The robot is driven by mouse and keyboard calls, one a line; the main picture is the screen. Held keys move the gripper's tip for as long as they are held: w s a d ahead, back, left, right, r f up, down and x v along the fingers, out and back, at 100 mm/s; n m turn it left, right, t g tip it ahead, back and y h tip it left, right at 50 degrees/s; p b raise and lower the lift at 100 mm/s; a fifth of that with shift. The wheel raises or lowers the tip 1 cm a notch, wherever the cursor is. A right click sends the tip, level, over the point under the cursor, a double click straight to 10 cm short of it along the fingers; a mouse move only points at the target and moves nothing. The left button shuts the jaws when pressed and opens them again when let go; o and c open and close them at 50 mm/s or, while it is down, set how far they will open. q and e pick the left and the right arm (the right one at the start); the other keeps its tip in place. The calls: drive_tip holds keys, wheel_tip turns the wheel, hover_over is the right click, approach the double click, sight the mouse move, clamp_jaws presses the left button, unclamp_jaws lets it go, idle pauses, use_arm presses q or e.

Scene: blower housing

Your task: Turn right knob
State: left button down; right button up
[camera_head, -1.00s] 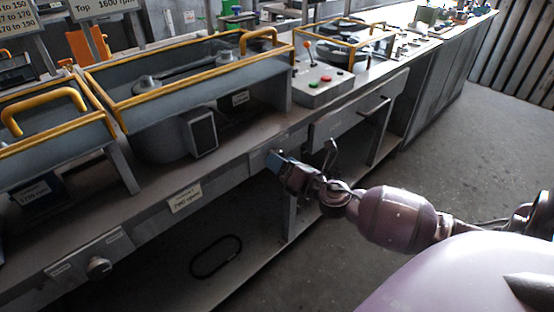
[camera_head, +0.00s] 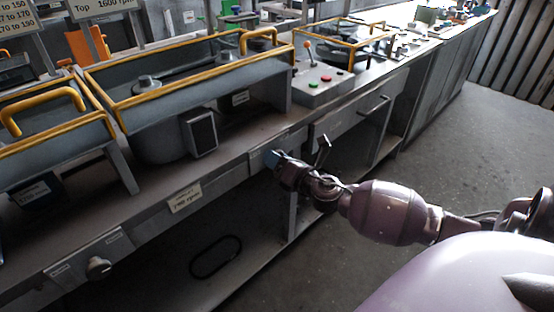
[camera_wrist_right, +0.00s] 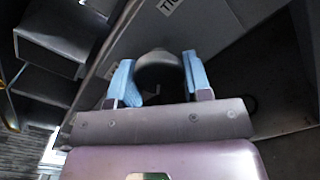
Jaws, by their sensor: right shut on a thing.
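The right knob (camera_wrist_right: 160,72) is a dark round knob on the front panel of the bench. In the right wrist view it sits between the two blue fingers of my right gripper (camera_wrist_right: 158,82), which is shut on it from both sides. The knob's pointer or angle cannot be made out clearly. My left gripper is not in view.
Another knob (camera_head: 98,267) is on the same panel at lower left. A control box (camera_head: 320,84) with buttons and a lever stands on the bench (camera_head: 225,140). A drawer handle (camera_head: 374,105) sticks out to the right. The floor (camera_head: 455,140) at right is clear.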

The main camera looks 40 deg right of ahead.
drive_tip(key=shift+m, duration=0.3)
drive_tip(key=m+p, duration=0.1)
drive_tip(key=m, duration=0.2)
drive_tip(key=shift+r, duration=0.2)
drive_tip(key=m+p, duration=0.1)
drive_tip(key=m, duration=0.1)
drive_tip(key=shift+a+m, duration=0.1)
drive_tip(key=shift+m, duration=0.6)
drive_tip(key=shift+f+m, duration=0.1)
drive_tip(key=shift+m, duration=0.2)
drive_tip(key=o, duration=0.9)
drive_tip(key=shift+o, duration=0.2)
drive_tip(key=shift+s, duration=0.1)
